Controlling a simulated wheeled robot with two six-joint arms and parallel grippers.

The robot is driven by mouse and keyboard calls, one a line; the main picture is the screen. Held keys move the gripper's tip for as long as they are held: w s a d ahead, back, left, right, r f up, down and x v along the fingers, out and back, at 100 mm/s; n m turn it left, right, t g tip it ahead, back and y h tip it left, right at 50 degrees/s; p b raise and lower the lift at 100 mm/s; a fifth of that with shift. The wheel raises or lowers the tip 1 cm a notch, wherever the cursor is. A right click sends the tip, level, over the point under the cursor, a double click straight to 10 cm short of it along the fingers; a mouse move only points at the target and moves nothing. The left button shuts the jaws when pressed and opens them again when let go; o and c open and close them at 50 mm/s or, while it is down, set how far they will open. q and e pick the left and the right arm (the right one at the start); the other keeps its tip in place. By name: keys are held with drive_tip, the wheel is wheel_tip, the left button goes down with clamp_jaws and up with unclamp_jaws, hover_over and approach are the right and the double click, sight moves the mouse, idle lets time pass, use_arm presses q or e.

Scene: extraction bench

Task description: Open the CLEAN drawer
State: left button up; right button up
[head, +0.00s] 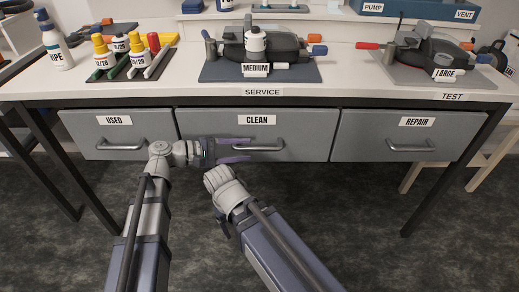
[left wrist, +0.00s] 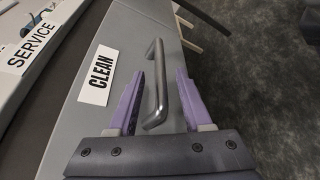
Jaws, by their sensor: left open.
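The CLEAN drawer (head: 300,128) is the grey middle drawer under the bench top, and its front looks flush with its neighbours. Its bar handle (head: 268,147) is metal and also shows in the left wrist view (left wrist: 158,88). My left gripper (head: 240,151) is open at the handle, with its purple fingers pointing right in the head view. In the left wrist view the fingers (left wrist: 159,85) lie on either side of the handle bar, with no clear contact. My right arm comes in at the lower middle; its gripper does not show.
The USED drawer (head: 80,127) is on the left and the REPAIR drawer (head: 365,125) on the right, both shut. The bench top (head: 150,91) holds bottles, a MEDIUM device (head: 285,45) and a LARGE device (head: 430,50). The floor in front is clear apart from my arms.

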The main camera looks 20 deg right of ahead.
sight(251, 149)
use_arm(q)
drive_tip(key=shift+b+x, duration=0.45)
drive_tip(key=shift+x, duration=2.25)
clamp_jaws()
